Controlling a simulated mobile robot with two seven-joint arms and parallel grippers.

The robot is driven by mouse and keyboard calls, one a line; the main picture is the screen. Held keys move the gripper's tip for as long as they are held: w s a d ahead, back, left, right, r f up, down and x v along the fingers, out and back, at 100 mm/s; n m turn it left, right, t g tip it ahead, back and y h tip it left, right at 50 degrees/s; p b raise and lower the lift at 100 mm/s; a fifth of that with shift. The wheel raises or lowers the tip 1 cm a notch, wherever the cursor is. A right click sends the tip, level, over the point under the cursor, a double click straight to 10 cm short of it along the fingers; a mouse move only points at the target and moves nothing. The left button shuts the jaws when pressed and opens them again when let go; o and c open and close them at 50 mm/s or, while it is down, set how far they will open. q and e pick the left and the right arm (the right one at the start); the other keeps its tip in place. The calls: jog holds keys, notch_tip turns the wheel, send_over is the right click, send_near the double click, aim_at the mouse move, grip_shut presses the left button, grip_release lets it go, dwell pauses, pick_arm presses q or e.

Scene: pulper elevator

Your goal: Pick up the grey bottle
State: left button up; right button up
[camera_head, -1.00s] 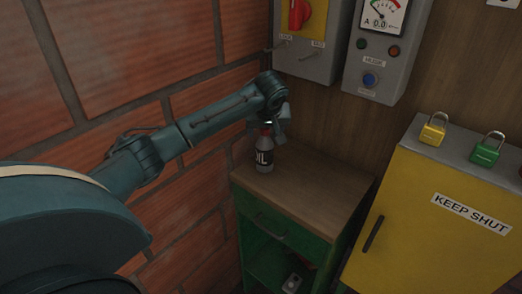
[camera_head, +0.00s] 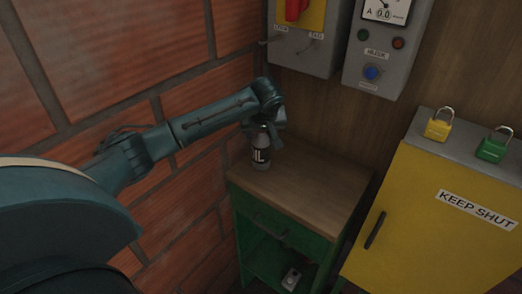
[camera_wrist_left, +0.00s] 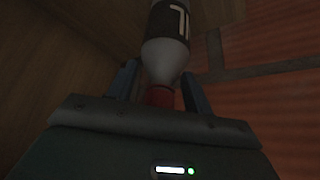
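The grey bottle (camera_head: 260,154) stands upright on the wooden top (camera_head: 310,188) of a green cabinet, near its back left corner. It has a black label with white letters. My left gripper (camera_head: 266,132) comes down over the bottle's top and hides its cap in the head view. In the left wrist view the bottle (camera_wrist_left: 168,50) lies between the two fingers of the left gripper (camera_wrist_left: 160,82), with its red cap (camera_wrist_left: 158,96) close to the palm. The fingers look open, with narrow gaps beside the cap. My right gripper is not in view.
A brick wall (camera_head: 110,60) is close on the left. Grey control boxes (camera_head: 380,50) hang on the wooden wall behind. A yellow cabinet (camera_head: 430,220) with yellow and green padlocks stands to the right. The front of the wooden top is clear.

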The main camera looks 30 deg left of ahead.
pick_arm(q)
grip_shut()
dwell(0.3)
dwell(0.4)
